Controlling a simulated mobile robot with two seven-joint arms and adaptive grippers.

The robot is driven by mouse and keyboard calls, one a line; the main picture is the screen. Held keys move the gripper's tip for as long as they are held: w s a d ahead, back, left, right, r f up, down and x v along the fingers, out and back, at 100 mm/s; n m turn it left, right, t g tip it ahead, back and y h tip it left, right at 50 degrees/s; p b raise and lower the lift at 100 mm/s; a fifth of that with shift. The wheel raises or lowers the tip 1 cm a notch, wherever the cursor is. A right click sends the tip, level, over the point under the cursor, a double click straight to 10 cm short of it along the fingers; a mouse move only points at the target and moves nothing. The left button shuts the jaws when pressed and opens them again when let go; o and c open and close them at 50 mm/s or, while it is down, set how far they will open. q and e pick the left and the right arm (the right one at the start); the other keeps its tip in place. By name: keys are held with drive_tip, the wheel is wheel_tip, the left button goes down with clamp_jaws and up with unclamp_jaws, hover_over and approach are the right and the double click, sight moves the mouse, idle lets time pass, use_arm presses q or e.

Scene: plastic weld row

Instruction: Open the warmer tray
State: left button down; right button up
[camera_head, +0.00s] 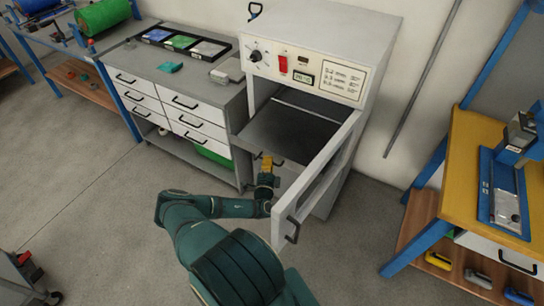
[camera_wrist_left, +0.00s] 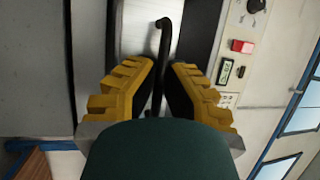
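The warmer (camera_head: 318,40) is a white cabinet with a control panel, and its door (camera_head: 318,180) stands open toward the lower right. Inside its opening is the dark, flat warmer tray (camera_head: 285,130). My left gripper (camera_head: 266,160), with yellow fingers, is at the tray's front edge. In the left wrist view my left gripper (camera_wrist_left: 160,68) has its fingers apart, with a black bar handle (camera_wrist_left: 161,45) between them. I see gaps beside the handle, and the fingers do not look closed on it. My right gripper is not in view.
A drawer cabinet (camera_head: 185,75) with sample trays on top stands left of the warmer. The open door is close to the right of my left arm. A yellow-topped workbench (camera_head: 470,150) stands at the right.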

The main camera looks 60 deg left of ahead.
use_arm(q)
drive_tip(key=shift+s, duration=0.2)
drive_tip(key=c, duration=1.1)
unclamp_jaws()
drive_tip(key=shift+o, duration=0.2)
drive_tip(key=shift+d, duration=0.1)
drive_tip(key=v, duration=1.2)
drive_tip(key=shift+r, duration=0.1)
